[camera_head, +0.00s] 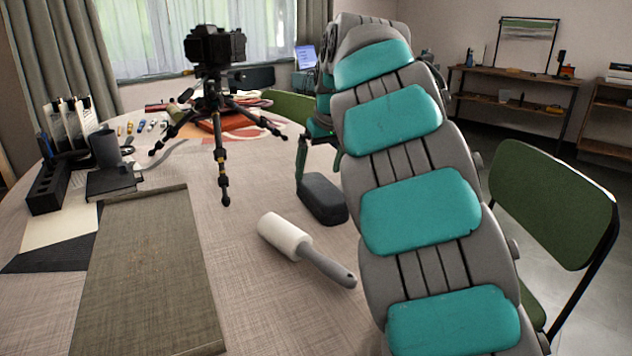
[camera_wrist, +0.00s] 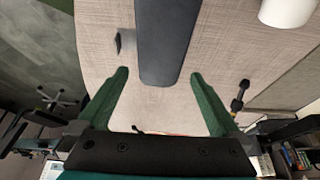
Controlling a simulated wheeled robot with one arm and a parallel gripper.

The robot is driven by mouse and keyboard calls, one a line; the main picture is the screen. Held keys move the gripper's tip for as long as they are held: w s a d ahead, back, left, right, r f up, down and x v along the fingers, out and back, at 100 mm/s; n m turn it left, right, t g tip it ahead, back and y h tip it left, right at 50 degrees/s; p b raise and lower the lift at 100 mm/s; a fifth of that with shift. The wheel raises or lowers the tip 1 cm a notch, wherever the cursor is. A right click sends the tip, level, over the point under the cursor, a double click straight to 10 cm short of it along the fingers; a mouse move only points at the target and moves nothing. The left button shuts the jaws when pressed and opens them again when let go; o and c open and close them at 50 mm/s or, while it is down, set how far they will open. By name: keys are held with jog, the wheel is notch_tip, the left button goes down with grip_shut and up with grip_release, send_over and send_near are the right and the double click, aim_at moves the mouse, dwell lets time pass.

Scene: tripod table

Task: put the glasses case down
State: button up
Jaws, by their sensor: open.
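The dark grey glasses case (camera_head: 323,200) lies on the table (camera_head: 260,310), right of centre in the head view. In the wrist view the case (camera_wrist: 158,40) runs from the top edge down between the fingers. My gripper (camera_wrist: 159,74) is open, with one green finger on each side of the case's near end and a visible gap on both sides. In the head view my gripper (camera_head: 318,172) is at the far end of the case, partly hidden behind my arm.
A lint roller (camera_head: 285,236) lies left of the case. A camera tripod (camera_head: 215,100) stands behind it. A grey-green mat (camera_head: 145,270) lies at the front left. A green chair (camera_head: 555,205) stands on the right. The table between mat and roller is clear.

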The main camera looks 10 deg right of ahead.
jog(key=v, duration=0.6)
